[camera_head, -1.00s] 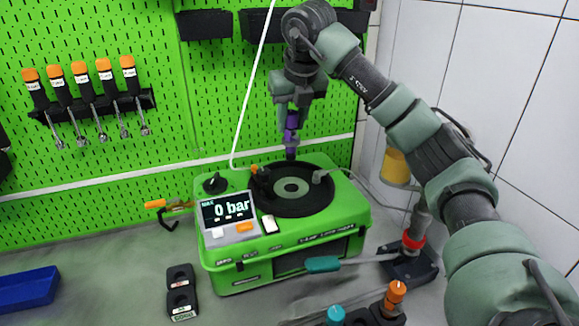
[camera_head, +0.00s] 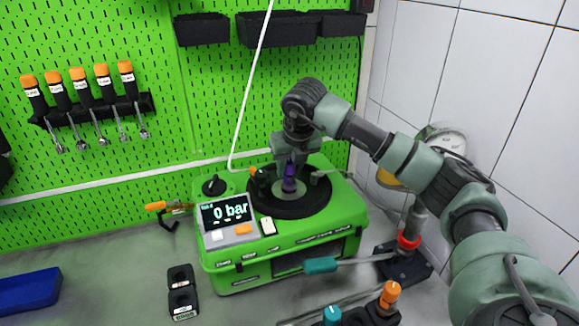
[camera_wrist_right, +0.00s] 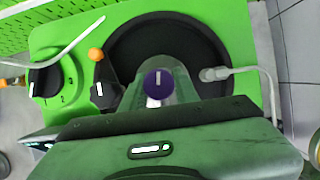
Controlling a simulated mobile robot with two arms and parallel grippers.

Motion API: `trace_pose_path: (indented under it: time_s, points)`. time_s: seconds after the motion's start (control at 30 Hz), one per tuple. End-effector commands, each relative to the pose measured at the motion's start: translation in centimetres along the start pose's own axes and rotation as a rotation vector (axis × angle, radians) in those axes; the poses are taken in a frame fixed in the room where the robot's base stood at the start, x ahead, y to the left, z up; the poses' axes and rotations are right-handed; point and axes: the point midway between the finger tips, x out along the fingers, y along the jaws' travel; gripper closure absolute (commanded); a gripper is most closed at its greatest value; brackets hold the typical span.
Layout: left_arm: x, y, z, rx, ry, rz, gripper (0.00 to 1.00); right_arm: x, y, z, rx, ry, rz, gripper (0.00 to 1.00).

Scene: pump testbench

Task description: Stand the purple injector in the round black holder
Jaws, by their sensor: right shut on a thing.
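The purple injector (camera_head: 289,178) is upright in my right gripper (camera_head: 290,166), which is shut on it and points straight down. The injector is over the middle of the round black holder (camera_head: 316,205), a wide black dish on top of the green pump bench. Its lower end overlaps the grey centre of the dish; I cannot tell whether it touches. In the right wrist view, the injector's purple end (camera_wrist_right: 158,84) shows in front of the black dish (camera_wrist_right: 205,45), with a clear, glassy shape around it. My left gripper is not in view.
The green bench (camera_head: 300,250) carries a display reading 0 bar (camera_head: 226,212), a black knob (camera_head: 213,186) and an orange-tipped clamp (camera_head: 257,178) close to the gripper. A teal-handled lever (camera_head: 320,265) sticks out in front. A black two-hole block (camera_head: 181,292) stands at left.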

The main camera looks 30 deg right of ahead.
Motion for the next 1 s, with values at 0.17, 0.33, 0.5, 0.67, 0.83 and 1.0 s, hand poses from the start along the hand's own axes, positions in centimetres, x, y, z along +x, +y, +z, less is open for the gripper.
trace_pose_path:
  time_s: [0.17,0.33,0.5,0.67,0.83,1.0]
  points:
    - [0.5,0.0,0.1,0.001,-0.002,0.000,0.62,0.4,0.0,-0.1,0.000,-0.002,0.001,1.00]
    - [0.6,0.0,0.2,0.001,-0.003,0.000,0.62,0.5,0.0,-0.2,0.000,0.000,0.000,0.48]
    - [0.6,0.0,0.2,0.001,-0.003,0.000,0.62,0.5,0.0,-0.2,0.000,0.000,0.000,0.48]
    - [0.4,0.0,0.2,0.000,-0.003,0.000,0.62,0.4,0.0,-0.1,0.000,0.000,0.001,0.48]
    - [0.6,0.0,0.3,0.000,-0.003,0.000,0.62,-0.8,0.1,0.1,0.000,-0.004,0.002,0.48]
    - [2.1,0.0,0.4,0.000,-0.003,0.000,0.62,-4.3,0.1,0.1,-0.001,-0.007,0.002,0.48]
